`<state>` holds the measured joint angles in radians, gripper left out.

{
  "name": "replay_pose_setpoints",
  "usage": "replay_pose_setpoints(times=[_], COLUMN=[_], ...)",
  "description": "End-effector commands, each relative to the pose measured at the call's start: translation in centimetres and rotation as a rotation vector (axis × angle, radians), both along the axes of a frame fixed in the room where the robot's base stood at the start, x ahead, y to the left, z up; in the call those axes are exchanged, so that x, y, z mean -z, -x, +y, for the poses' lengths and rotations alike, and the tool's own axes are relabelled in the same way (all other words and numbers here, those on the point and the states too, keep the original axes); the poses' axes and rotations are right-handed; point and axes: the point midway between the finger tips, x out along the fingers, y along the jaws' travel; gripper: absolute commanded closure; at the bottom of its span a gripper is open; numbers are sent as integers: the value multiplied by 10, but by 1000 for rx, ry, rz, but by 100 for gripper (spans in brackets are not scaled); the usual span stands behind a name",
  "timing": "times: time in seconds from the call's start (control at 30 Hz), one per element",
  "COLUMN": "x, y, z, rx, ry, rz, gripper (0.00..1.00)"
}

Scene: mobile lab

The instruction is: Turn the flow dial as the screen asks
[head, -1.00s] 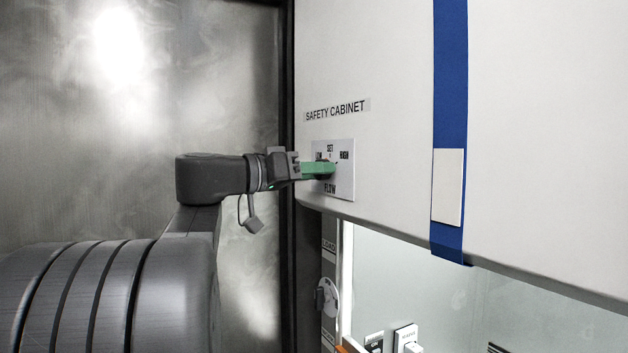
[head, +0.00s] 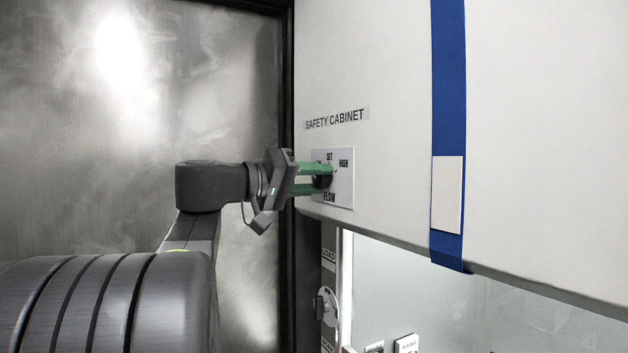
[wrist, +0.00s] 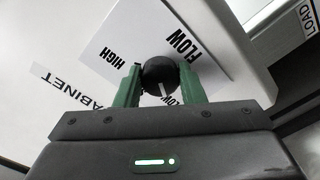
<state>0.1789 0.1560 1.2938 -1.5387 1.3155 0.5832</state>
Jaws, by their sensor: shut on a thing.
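The flow dial is a round black knob with a white pointer line (wrist: 160,74), on a white plate marked FLOW, SET and HIGH (head: 343,188). The plate is on the front of the safety cabinet (head: 390,120). My gripper (head: 325,175) has green fingers and reaches the dial from the left. In the wrist view its two fingers (wrist: 161,84) stand on either side of the knob and are shut on it. In the head view the fingers hide much of the dial, and the LOW mark is not visible. No screen is readable in either view.
A blue vertical strap with a pale tag (head: 447,195) hangs on the cabinet front, right of the dial. Below is the cabinet's lit opening (head: 400,285) with small labelled items. A metal wall (head: 110,120) stands at left.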

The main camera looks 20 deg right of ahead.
Motion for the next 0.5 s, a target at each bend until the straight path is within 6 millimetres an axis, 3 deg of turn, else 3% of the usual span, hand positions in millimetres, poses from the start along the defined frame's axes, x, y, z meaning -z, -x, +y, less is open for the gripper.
replay_pose_setpoints(times=[0.37, 0.4, 0.5], x=[0, 0, 0], y=[0, 0, 0], z=[0, 0, 0], rx=[0, 0, 0], ry=[0, 0, 0], rz=[5, 5, 5], gripper=[87, 58, 43])
